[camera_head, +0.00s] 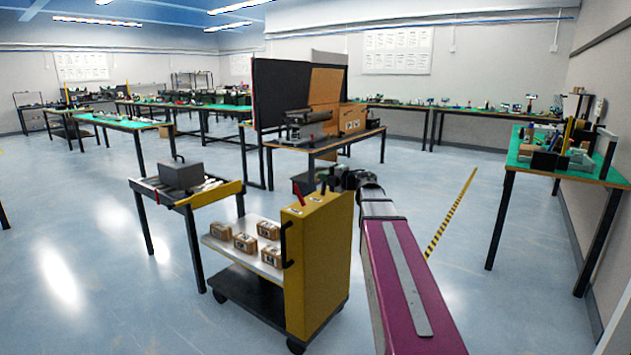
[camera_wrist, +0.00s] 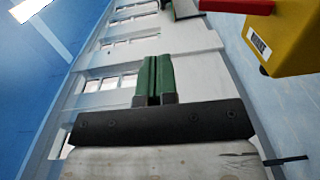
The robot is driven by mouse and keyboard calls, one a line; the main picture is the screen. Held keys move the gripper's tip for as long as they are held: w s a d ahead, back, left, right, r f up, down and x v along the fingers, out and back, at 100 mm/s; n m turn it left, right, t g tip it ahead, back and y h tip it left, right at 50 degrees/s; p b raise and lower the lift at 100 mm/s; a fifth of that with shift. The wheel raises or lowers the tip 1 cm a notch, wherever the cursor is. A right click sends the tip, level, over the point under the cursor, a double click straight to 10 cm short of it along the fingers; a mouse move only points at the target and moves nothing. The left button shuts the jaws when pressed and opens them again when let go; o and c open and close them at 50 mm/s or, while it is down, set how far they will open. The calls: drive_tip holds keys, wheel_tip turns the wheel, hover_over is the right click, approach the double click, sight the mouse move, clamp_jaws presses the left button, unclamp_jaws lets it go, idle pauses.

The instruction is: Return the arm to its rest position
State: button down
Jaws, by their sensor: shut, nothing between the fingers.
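My gripper (camera_wrist: 153,62) shows in the wrist view with its two green fingers together and nothing between them. In the head view my magenta and grey arm stretches forward from the bottom right, along the right side of the yellow cart (camera_head: 318,265). In the wrist view a yellow body with a red handle (camera_wrist: 238,6) and a barcode label is at the upper right, apart from the fingers.
Several small boxes (camera_head: 245,242) lie on the cart's shelf. A small conveyor table (camera_head: 215,194) with a grey block stands behind it to the left. A table with a black panel (camera_head: 283,95) stands beyond. A green-topped table (camera_head: 515,155) is at right.

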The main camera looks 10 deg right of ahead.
drive_tip(key=shift+s+d+r, duration=0.35)
drive_tip(key=shift+s+d, duration=0.05)
drive_tip(key=s+d+f+m+h, duration=0.2)
drive_tip(key=d+f+m+h, duration=0.2)
drive_tip(key=f+m+h, duration=0.55)
drive_tip(key=s+d+f+m+h, duration=0.25)
drive_tip(key=f+m+h, duration=0.45)
drive_tip(key=f+m, duration=0.4)
drive_tip(key=s+a+f+m+g+y, duration=0.2)
drive_tip(key=s+f+g, duration=0.4)
drive_tip(key=s+f, duration=0.3)
drive_tip(key=s+a+f+m+g+y, duration=0.2)
drive_tip(key=s+a+f+m+g, duration=0.2)
drive_tip(key=s+f, duration=0.5)
drive_tip(key=s+a+g, duration=0.2)
drive_tip(key=s+a, duration=0.1)
drive_tip(key=s, duration=0.1)
drive_tip(key=shift+s+g, duration=0.2)
drive_tip(key=shift+g, duration=0.1)
